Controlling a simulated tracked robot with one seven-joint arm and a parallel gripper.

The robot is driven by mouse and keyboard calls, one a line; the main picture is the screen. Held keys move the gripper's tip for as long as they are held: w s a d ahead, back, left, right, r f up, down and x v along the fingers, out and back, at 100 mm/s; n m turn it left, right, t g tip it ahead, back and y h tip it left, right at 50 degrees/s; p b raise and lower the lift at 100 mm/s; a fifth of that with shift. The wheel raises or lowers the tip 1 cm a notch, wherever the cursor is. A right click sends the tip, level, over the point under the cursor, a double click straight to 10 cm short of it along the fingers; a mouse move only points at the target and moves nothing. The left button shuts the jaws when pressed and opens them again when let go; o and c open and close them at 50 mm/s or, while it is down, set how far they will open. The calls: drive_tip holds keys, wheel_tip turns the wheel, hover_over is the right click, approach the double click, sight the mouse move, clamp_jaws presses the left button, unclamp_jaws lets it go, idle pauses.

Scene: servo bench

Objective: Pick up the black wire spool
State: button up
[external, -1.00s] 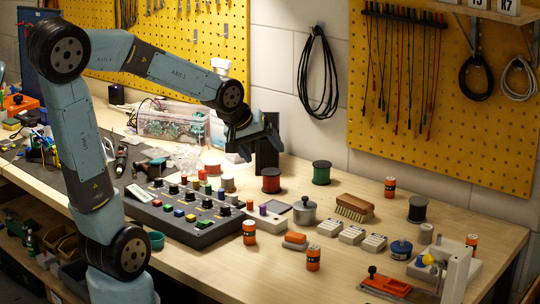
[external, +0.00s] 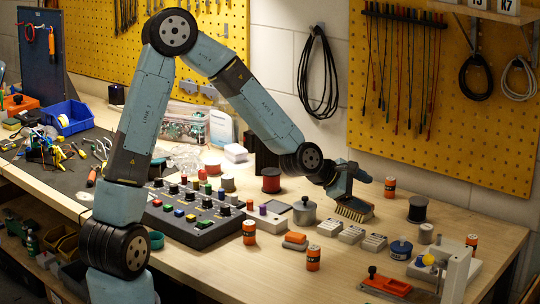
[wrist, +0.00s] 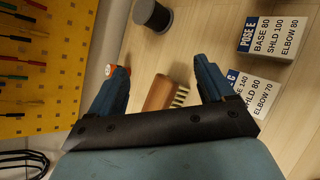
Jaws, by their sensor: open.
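The black wire spool (external: 417,209) stands upright on the right part of the bench. In the wrist view the spool (wrist: 153,14) is at the top edge, partly cut off, beyond the fingertips. My gripper (external: 360,180) is open and empty, to the left of the spool and apart from it. In the wrist view its two blue fingers (wrist: 162,78) are spread wide, with the wooden brush (wrist: 161,94) showing between them.
The brush (external: 354,209) lies below my gripper. An orange battery-like cylinder (external: 390,188) stands between gripper and spool, towards the wall.

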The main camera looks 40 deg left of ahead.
sight(422, 209)
drive_tip(key=w+d+f+n, duration=0.1)
drive_tip(key=n, duration=0.1)
drive_tip(key=w+d+f+n+t, duration=0.1)
drive_tip(key=n, duration=0.1)
drive_tip(key=w+d+n, duration=0.1)
drive_tip(key=n, duration=0.1)
drive_tip(key=shift+w+d+f+n+h, duration=0.3)
drive_tip(key=shift+d+f+h, duration=0.05)
drive_tip(key=shift+f+h, duration=0.05)
drive_tip(key=shift+w+d+f+n+t, duration=0.1)
drive_tip(key=shift+w+d+n+t, duration=0.15)
drive_tip(key=shift+n, duration=0.3)
drive_tip(key=shift+w+d+f+n+t, duration=0.15)
drive_tip(key=shift+w+n, duration=0.15)
drive_tip(key=shift+n, duration=0.25)
drive_tip(key=x, duration=0.8)
drive_tip(key=shift+w+d, duration=0.1)
drive_tip(key=shift+d+r+x, duration=0.15)
drive_tip(key=shift+x, duration=1.15)
drive_tip(key=shift+d+r+x, duration=0.1)
drive_tip(key=shift+x, duration=1.2)
drive_tip(key=shift+c, duration=0.2)
drive_tip(key=c, duration=1.1)
